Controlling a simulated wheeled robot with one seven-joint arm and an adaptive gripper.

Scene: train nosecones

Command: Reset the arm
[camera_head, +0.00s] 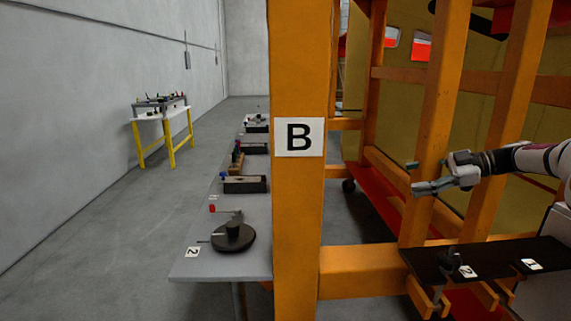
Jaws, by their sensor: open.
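My arm (508,159) comes in from the right edge of the head view. It is white and dark, and it reaches left in front of the orange frame. My gripper (414,176) is at its end, left of the arm, with its two grey fingers apart and a gap between them. I see nothing between the fingers. It hangs above the dark shelf (493,261) and beside an orange upright, without visible contact. The rest of the arm is cut off by the right edge.
An orange post (298,210) labelled B stands in the middle. Left of it, a long grey table (200,263) holds a black round base (233,238) and several fixtures. A yellow-legged bench (160,115) stands at the wall. The floor between is clear.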

